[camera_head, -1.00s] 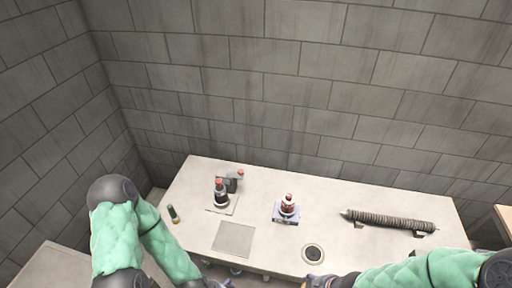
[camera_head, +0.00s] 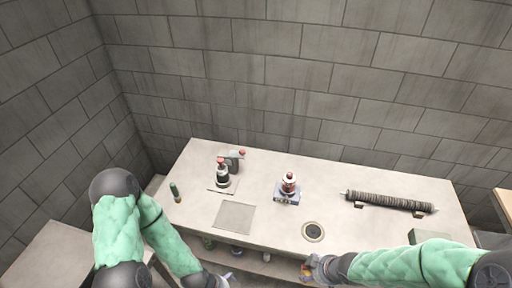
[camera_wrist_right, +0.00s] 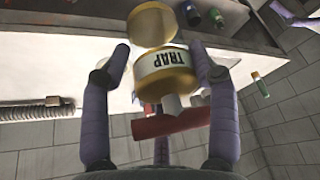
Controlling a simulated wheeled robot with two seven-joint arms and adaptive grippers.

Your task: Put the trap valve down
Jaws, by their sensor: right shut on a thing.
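The trap valve (camera_wrist_right: 165,72) is a yellow and white body marked TRAP, with a red handle (camera_wrist_right: 170,122), in the right wrist view. It sits between the two fingers of my right gripper (camera_wrist_right: 160,62), which is shut on it. In the head view my right gripper (camera_head: 312,268) is low at the table's front edge, and only a small orange-yellow bit of the valve (camera_head: 306,271) shows. My left gripper (camera_head: 222,281) is at the bottom edge of the head view, partly cut off; its jaws are unclear.
The pale table (camera_head: 270,228) holds a grey square plate (camera_head: 234,217), a round dark-centred disc (camera_head: 312,232), a red-topped bottle (camera_head: 222,175), a small device with a red-white top (camera_head: 287,192), a ribbed tube (camera_head: 390,201) and a green box (camera_head: 430,237). Bare surface lies between them.

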